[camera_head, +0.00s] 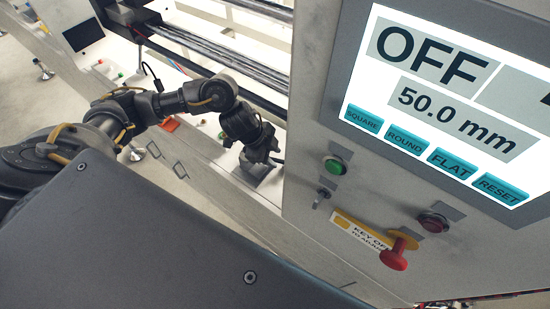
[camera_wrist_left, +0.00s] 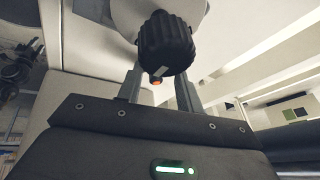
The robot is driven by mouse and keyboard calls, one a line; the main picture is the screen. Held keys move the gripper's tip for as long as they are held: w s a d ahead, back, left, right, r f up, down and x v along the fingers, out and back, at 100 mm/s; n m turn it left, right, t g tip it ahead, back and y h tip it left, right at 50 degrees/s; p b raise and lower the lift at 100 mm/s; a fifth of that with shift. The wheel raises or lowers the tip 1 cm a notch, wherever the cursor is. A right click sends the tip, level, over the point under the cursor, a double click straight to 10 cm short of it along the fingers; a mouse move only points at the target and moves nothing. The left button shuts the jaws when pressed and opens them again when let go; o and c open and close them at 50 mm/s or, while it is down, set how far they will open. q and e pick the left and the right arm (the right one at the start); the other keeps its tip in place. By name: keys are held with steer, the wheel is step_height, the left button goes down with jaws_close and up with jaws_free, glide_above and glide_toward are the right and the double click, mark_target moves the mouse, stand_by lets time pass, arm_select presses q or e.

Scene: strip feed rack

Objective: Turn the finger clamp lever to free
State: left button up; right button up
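My left gripper (camera_head: 262,160) reaches in from the left in the head view, low beside a grey fixture (camera_head: 256,172) on the white machine bed. The head view is too small to tell its fingers apart. In the left wrist view, the two fingers of my left gripper (camera_wrist_left: 160,88) stand apart. A black ribbed knob (camera_wrist_left: 165,42) with a small orange tip overlaps the finger ends; I cannot tell whether they touch it. No separate clamp lever can be made out clearly. My right gripper is not in view.
The control cabinet stands close on the right, with a lit screen (camera_head: 450,95) reading OFF and 50.0 mm. Metal rails (camera_head: 220,55) run behind my left arm.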

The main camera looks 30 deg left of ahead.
arm_select(q)
steer(key=shift+x, duration=0.85)
steer(key=shift+c, duration=0.4)
jaws_close()
